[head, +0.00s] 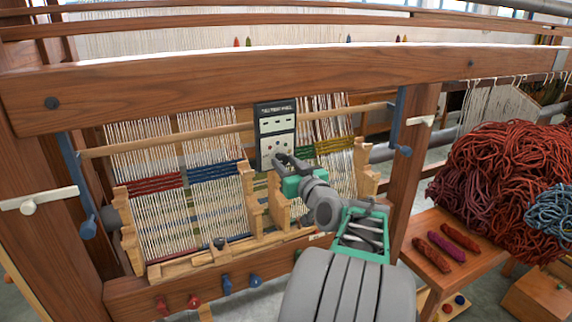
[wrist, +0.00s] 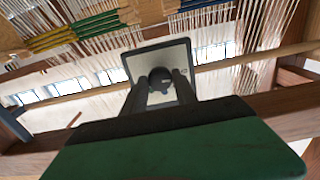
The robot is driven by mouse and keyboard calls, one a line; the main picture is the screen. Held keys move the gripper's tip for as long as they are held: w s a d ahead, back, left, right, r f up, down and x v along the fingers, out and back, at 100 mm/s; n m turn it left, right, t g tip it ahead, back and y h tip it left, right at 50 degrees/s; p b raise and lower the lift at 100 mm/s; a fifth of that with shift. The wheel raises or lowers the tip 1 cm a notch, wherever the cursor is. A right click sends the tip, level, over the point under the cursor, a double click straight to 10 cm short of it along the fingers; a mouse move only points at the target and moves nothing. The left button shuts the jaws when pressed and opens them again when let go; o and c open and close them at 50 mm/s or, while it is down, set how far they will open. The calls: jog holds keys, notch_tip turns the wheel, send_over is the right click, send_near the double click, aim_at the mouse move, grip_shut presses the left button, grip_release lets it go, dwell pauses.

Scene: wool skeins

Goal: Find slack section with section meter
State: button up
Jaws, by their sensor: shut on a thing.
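The section meter (head: 276,124) is a dark-topped upright panel with a pale face, small windows and dots; its markings are too small to read. My gripper (head: 283,161) is shut on it at its lower part. In the wrist view the fingers (wrist: 161,85) close on a dark round knob on the meter's pale plate (wrist: 158,55). The meter stands in front of the loom's warp; I cannot tell whether it touches the threads. Warp sections carry a red band (head: 155,184), a blue band (head: 213,172) and green and yellow bands (head: 334,146). The meter and my arm hide part of the warp between.
A thick wooden beam (head: 230,88) crosses above the warp, with a thinner rod (head: 165,142) below it. Wooden dividers (head: 251,197) rise between sections.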

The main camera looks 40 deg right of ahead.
grip_shut()
jog(key=shift+m, duration=0.3)
jog(key=m+b, duration=0.2)
jog(key=m, duration=0.1)
jog(key=shift+f, duration=0.1)
jog(key=shift+m, duration=2.2)
jog(key=o, duration=1)
grip_release()
jog(key=shift+c, duration=0.2)
jog(key=shift+s+b, duration=0.1)
jog(key=shift+b, duration=0.2)
